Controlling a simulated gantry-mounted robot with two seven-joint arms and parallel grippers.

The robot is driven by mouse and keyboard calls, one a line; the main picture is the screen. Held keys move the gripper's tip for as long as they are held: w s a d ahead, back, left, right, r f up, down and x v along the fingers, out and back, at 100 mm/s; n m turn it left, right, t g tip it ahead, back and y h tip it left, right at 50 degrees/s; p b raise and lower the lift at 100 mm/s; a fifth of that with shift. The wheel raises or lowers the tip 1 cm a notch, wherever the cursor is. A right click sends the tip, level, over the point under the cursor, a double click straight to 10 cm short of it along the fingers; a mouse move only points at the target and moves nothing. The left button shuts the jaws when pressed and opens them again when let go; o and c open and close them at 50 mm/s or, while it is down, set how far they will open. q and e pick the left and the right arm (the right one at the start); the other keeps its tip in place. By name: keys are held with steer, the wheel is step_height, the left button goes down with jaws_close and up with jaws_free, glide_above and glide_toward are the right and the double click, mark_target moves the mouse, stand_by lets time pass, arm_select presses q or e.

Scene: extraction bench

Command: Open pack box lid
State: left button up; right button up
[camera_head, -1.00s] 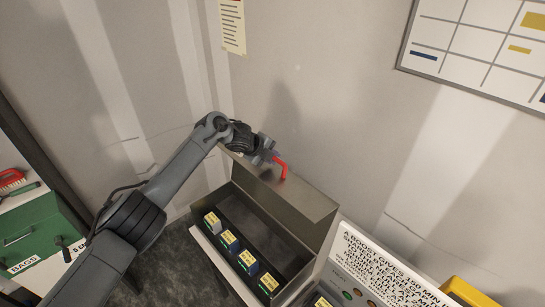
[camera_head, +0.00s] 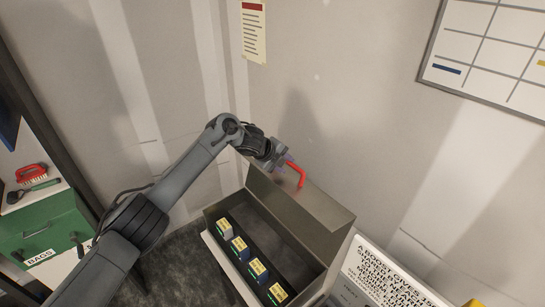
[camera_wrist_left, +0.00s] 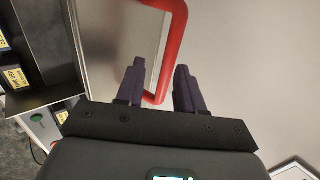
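The grey metal pack box (camera_head: 214,213) stands open in the head view, with several labelled packs in a row inside it. Its lid (camera_head: 318,208) stands raised along the box's far side, next to the wall. A red bar handle (camera_head: 300,177) is on the lid; it also shows in the left wrist view (camera_wrist_left: 175,45). My left gripper (camera_head: 284,160) is at the handle's upper left end. In the left wrist view its two dark fingers (camera_wrist_left: 160,75) are apart, with a bend of the handle between them and a gap beside it. My right gripper is not in view.
A green drawer box (camera_head: 40,235) marked BAGS stands at left, with a red brush (camera_head: 31,172) on the surface behind it. A printed sign panel (camera_head: 385,275) is right of the pack box. The wall is close behind the lid.

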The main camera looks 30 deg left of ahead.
arm_select(q)
steer(key=b+v, duration=0.1)
steer(key=v, duration=0.5)
steer(key=shift+s+a+r+b, duration=0.15)
steer(key=shift+s+r+b, duration=0.1)
steer(key=shift+b, duration=0.1)
steer(key=shift+v, duration=0.75)
